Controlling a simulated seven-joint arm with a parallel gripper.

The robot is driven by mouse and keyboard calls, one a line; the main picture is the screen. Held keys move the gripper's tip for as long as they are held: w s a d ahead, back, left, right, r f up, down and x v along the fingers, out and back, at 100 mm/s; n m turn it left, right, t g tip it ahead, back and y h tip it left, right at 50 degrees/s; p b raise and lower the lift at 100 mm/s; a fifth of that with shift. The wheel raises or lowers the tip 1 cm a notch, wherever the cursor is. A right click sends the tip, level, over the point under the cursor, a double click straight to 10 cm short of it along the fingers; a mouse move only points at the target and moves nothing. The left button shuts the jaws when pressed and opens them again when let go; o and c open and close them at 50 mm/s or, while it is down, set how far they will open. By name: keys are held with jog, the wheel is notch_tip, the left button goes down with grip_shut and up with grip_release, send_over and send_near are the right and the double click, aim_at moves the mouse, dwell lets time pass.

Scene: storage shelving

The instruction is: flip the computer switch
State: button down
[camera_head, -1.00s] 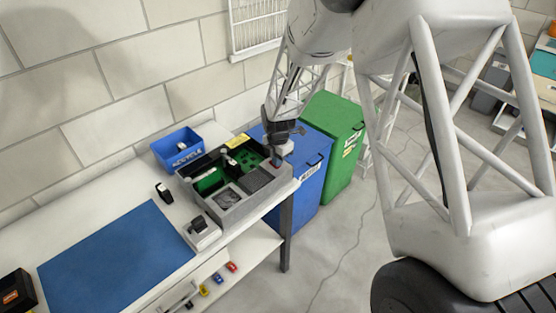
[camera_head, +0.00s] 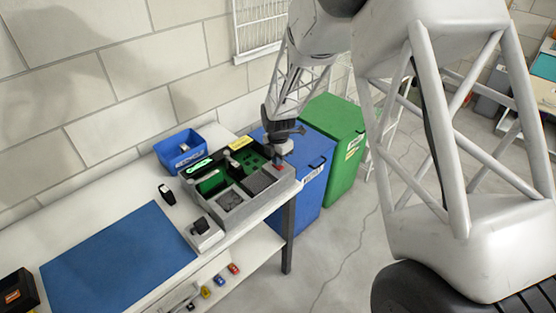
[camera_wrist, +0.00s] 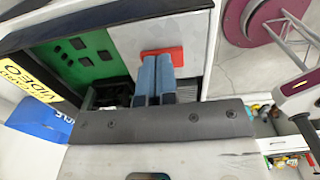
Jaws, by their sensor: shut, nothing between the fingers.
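The computer is a grey open-topped case (camera_head: 232,217) with green boards inside, standing at the right end of the table. Its red switch (camera_wrist: 176,52) is on a light grey panel in the wrist view; a bit of red also shows below my gripper in the head view (camera_head: 279,168). My gripper (camera_wrist: 156,62) is shut, its two blue fingertips together and empty. The fingertips overlap the switch's near edge in the wrist view; whether they touch it I cannot tell. A strip on the case's back left edge glows bright green (camera_head: 198,166).
A blue recycle bin (camera_head: 180,149) stands behind the case. A small grey box (camera_head: 203,236) and a blue mat (camera_head: 120,258) lie left of it. Larger blue (camera_head: 313,185) and green (camera_head: 345,160) bins stand right of the table.

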aim_at(280, 167)
notch_tip(280, 167, up, 14)
dwell(0.7)
dwell(0.4)
jog(key=shift+s+d+f, duration=0.1)
jog(key=shift+s+d, duration=0.3)
jog(key=shift+s, duration=0.1)
jog(key=shift+f, duration=0.15)
notch_tip(280, 167, down, 14)
jog(key=shift+r, duration=0.1)
dwell(0.7)
